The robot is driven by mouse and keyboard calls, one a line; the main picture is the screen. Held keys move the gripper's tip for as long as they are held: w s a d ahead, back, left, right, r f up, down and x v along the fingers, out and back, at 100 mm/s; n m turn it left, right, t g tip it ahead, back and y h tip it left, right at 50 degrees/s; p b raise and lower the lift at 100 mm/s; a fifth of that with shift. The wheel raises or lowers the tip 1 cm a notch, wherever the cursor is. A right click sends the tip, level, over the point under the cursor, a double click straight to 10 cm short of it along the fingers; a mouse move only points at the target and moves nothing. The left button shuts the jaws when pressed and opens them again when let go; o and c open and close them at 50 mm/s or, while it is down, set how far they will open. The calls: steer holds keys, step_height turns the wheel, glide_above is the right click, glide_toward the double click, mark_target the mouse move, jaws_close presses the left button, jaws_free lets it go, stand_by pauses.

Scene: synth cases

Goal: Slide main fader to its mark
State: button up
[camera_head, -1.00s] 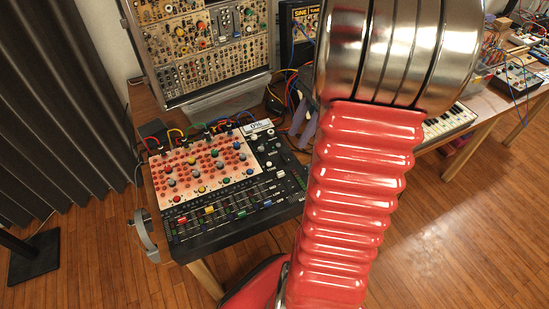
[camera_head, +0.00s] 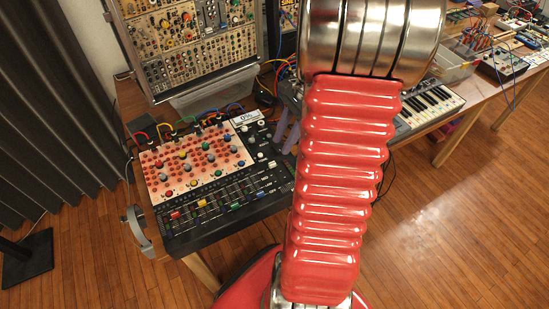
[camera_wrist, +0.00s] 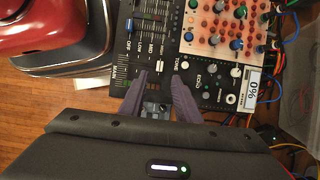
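The black mixer console (camera_head: 225,222) stands on the wooden bench, with rows of coloured faders and knobs. In the wrist view its panel (camera_wrist: 190,81) shows the labels MAIN, MID and LOW. A small white display (camera_wrist: 252,89) reads 0%; it also shows in the head view (camera_head: 247,117). My gripper (camera_wrist: 158,75) has two purple fingers, open and apart, over the console near its MAIN label. A grey part shows between the fingers; I cannot tell whether it is the main fader's cap. The fader's mark is not clear.
A modular synth rack (camera_head: 190,45) stands behind the console. Coloured patch cables (camera_head: 190,122) run along its back edge. A small keyboard (camera_head: 430,105) sits farther right on the bench. Headphones (camera_head: 138,230) hang at the bench's left corner.

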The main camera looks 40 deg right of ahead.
mark_target(273, 163)
steer(key=x, duration=0.7)
steer(key=shift+a+f, duration=0.2)
steer(key=shift+f, duration=0.15)
steer(key=shift+c, duration=0.2)
jaws_close()
